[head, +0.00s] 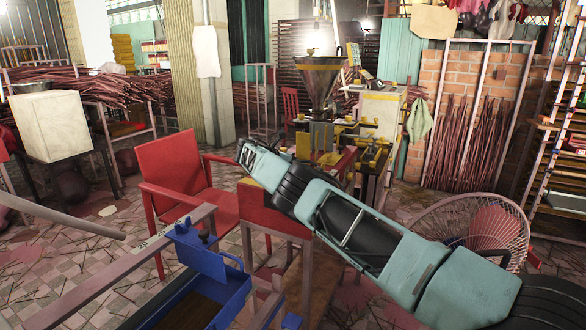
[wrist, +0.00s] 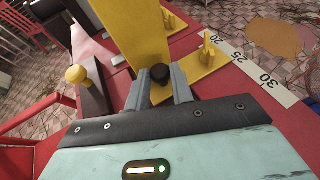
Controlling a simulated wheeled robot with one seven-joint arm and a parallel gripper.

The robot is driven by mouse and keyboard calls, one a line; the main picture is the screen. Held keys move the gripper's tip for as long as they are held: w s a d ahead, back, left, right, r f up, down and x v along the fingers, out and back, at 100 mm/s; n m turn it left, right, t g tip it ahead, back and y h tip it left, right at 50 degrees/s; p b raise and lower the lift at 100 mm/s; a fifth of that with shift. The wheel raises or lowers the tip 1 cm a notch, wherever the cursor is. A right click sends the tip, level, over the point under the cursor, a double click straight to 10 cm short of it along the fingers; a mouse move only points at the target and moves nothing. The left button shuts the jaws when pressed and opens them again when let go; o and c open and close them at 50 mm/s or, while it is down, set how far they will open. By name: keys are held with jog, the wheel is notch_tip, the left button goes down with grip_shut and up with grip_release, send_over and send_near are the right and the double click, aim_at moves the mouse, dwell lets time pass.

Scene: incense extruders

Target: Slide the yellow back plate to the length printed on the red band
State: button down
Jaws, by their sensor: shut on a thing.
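My gripper (wrist: 160,88) has its two grey fingers closed around a small dark knob (wrist: 160,72) in the wrist view. The knob is at the foot of the yellow back plate (wrist: 138,35), which stands upright on a red surface. A yellow foot with an upright tab (wrist: 207,48) reaches to the right, beside a white scale (wrist: 255,72). The figures 20, 25 and 30 are readable, and the tab is near the 20 end. In the head view my gripper (head: 243,151) is over the red bench, and the plate cannot be made out there. I cannot pick out a printed length on a red band.
A yellow knob (wrist: 75,74) on a dark block stands left of the plate. In the head view, a red chair (head: 180,178) is left of the bench, a blue tray (head: 205,290) is in front, and a hopper machine (head: 320,80) is behind.

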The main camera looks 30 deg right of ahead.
jog(key=shift+w, duration=0.1)
jog(key=c, duration=1.3)
grip_release()
jog(key=shift+o, duration=0.2)
jog(key=shift+a, duration=0.1)
jog(key=v, duration=1.7)
jog(key=shift+r, duration=0.2)
